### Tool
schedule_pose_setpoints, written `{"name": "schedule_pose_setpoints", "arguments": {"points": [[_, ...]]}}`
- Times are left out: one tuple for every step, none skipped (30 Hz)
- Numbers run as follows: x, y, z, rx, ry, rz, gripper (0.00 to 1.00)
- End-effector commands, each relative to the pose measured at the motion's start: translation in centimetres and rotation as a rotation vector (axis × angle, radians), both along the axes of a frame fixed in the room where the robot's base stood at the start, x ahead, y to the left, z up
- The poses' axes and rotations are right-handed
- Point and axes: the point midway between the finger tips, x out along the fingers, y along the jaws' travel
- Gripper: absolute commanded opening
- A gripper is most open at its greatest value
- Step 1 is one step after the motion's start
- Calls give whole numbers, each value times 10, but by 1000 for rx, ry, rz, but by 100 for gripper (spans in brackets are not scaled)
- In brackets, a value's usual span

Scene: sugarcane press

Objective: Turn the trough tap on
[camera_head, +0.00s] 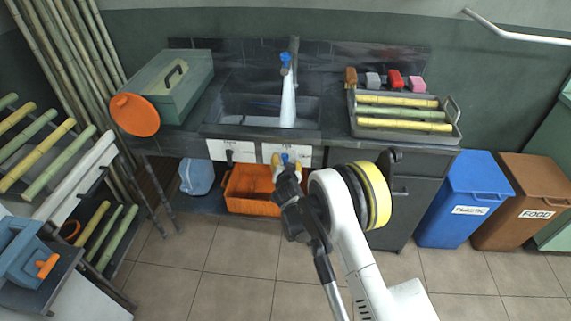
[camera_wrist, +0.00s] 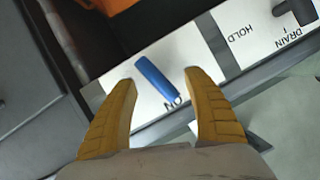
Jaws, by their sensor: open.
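A blue lever (camera_wrist: 155,80) sits on a white panel marked "ON", under the sink's front edge. It lies at a slant in the wrist view; in the head view it shows small (camera_head: 284,159) near my gripper (camera_head: 286,163). In the wrist view my gripper (camera_wrist: 160,81) is open, its yellow fingers on either side of the lever's lower part, with nothing held. I cannot tell whether they touch it. The trough (camera_head: 255,106) has an upright tap (camera_head: 294,50) with a blue part and a pale column below it.
A black lever (camera_wrist: 293,12) sits on the neighbouring panel marked "HOLD" and "DRAIN". An orange crate (camera_head: 245,190) is below the counter. A tray of canes (camera_head: 354,122) is right of the trough, a green toolbox (camera_head: 180,90) left. Blue (camera_head: 462,200) and brown bins (camera_head: 520,205) stand right.

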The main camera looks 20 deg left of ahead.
Motion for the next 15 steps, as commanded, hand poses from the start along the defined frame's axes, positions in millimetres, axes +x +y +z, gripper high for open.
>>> {"name": "schedule_pose_setpoints", "arguments": {"points": [[7, 3, -5, 0, 0, 0, 60], [10, 4, -7, 0, 0, 0, 60], [13, 5, -8, 0, 0, 0, 60], [15, 6, -8, 0, 0, 0, 60], [17, 7, -8, 0, 0, 0, 60], [19, 8, -9, 0, 0, 0, 60], [20, 8, -9, 0, 0, 0, 60], [20, 8, -9, 0, 0, 0, 60], [21, 8, -9, 0, 0, 0, 60], [21, 8, -8, 0, 0, 0, 60], [21, 8, -8, 0, 0, 0, 60], [21, 8, -8, 0, 0, 0, 60], [21, 8, -8, 0, 0, 0, 60], [21, 8, -8, 0, 0, 0, 60], [21, 8, -8, -1, 0, 0, 60]]}}
